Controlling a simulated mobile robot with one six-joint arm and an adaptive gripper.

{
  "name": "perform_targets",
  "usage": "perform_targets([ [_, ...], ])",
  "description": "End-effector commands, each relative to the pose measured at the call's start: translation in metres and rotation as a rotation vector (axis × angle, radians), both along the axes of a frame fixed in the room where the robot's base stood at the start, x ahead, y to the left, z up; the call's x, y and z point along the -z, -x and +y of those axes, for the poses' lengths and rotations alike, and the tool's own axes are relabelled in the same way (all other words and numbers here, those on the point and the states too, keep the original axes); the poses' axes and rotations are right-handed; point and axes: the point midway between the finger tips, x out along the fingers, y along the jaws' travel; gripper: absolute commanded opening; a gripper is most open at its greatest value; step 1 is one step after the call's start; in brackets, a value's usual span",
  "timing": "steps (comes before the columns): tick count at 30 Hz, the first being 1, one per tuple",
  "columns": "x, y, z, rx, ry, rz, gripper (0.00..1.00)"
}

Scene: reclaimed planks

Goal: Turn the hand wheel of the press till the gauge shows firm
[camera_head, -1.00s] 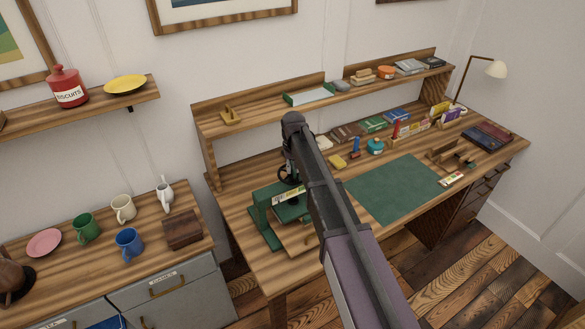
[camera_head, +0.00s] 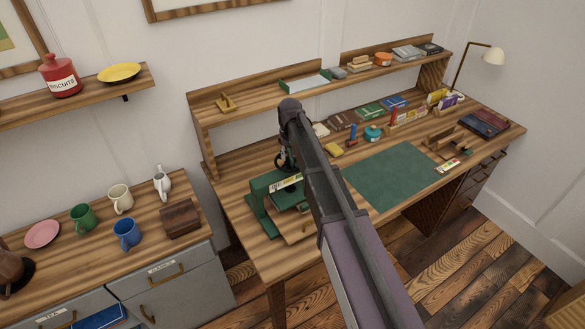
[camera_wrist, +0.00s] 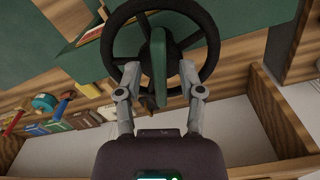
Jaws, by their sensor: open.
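The green press (camera_head: 268,203) stands at the left end of the desk, with a pale gauge strip (camera_head: 286,184) on its front. I cannot read where the gauge stands. The black hand wheel (camera_head: 281,160) is on top of the press, partly hidden by my arm. In the wrist view the dark wheel (camera_wrist: 203,60) fills the upper middle, with a green bar across its centre. My gripper (camera_wrist: 158,78) is open, its two grey fingers on either side of the green bar within the rim. I cannot tell whether they touch it.
A green mat (camera_head: 392,180) lies right of the press. Behind it are a yellow block (camera_head: 333,149), a teal pot (camera_head: 372,133) and books. A raised shelf (camera_head: 262,96) runs along the desk's back. Mugs stand on the left cabinet.

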Motion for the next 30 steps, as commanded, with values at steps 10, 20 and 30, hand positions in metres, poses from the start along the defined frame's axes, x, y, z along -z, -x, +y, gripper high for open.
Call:
perform_targets([
  [10, -0.024, 0.0, 0.0, 0.0, 0.0, 0.0, 0.5],
  [20, -0.082, 0.0, 0.0, 0.0, 0.0, 0.0, 0.5],
  [30, -0.131, 0.0, 0.0, 0.001, 0.0, 0.0, 0.5],
])
